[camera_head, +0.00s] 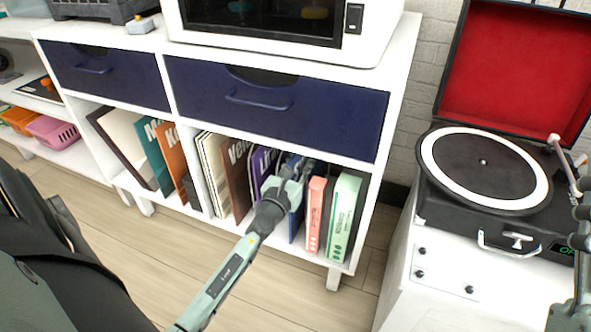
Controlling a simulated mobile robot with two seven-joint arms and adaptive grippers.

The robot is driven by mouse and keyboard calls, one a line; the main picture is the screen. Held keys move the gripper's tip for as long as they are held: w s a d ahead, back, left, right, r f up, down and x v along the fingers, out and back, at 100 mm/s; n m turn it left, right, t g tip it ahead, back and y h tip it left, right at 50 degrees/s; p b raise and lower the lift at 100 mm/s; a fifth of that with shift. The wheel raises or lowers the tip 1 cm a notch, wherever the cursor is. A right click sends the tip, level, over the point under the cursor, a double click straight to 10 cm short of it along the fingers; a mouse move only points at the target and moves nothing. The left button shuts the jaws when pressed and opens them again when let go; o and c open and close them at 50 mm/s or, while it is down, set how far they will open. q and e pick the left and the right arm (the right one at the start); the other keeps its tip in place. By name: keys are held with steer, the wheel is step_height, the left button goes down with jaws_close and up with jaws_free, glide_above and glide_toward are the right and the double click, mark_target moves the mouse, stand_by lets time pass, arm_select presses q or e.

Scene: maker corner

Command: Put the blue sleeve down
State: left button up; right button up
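The blue sleeve (297,224) stands upright in the right compartment of the white shelf unit, between a purple sleeve (262,163) and a pink one (315,214). Only part of its front edge shows, because my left gripper (295,168) covers its upper part. The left gripper's fingers are at the sleeve's upper front edge. They are small and overlap the sleeve, so I cannot tell whether they are closed on it. My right arm shows only in part at the right edge, and its fingertips are not visible.
The shelf unit (357,264) holds several more sleeves, including a green one (343,215) at the right. Above is a dark blue drawer (330,118). A record player (440,215) stands on a white cabinet (435,310) at the right. Wooden floor (300,290) lies in front.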

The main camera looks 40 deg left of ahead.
arm_select(q)
steer(key=b+v, duration=0.1)
steer(key=v, duration=1.1)
arm_select(e)
steer(key=shift+s+d+r+t, duration=0.35)
steer(key=shift+s+r+t, duration=0.2)
steer(key=shift+s+t, duration=0.1)
arm_select(q)
steer(key=shift+o, duration=0.4)
